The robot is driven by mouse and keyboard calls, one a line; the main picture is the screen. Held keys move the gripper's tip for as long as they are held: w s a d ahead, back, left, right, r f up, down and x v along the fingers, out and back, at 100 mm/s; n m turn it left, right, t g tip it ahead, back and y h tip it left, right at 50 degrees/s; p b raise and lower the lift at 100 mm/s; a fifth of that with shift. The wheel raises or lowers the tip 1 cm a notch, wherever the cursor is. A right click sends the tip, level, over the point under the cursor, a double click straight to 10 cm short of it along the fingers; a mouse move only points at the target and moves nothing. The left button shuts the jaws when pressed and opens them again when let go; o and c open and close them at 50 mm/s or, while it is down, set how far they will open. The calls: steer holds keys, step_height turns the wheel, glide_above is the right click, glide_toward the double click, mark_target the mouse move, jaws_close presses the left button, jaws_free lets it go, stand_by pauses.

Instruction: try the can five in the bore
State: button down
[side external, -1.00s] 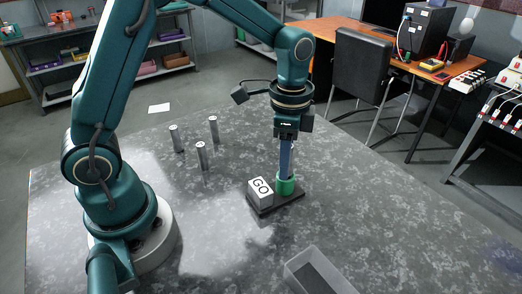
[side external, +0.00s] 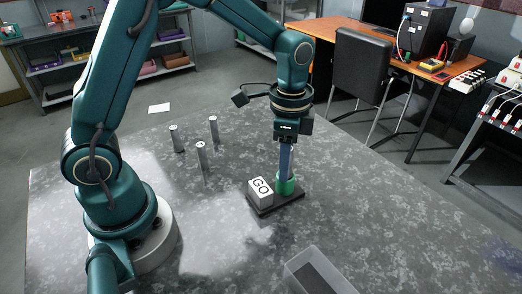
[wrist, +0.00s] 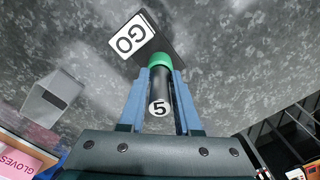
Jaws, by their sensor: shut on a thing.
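The can marked 5 (wrist: 159,104) is a dark cylinder with a pale numbered top, held between the blue fingers of my gripper (wrist: 163,92). In the side view my gripper (side external: 286,165) points straight down over the green bore ring (side external: 286,187). The ring also shows in the wrist view (wrist: 160,60), at the can's far end. The can's lower end meets the ring, but how deep it sits in the bore is hidden. The ring stands on a dark base plate (side external: 280,207) beside a white GO block (side external: 260,192).
Three grey cans (side external: 177,139), (side external: 214,130), (side external: 202,157) stand upright on the grey table left of the base. The table right of the base is clear.

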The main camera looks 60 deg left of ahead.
stand_by(7.2)
steer(key=shift+r, duration=2.5)
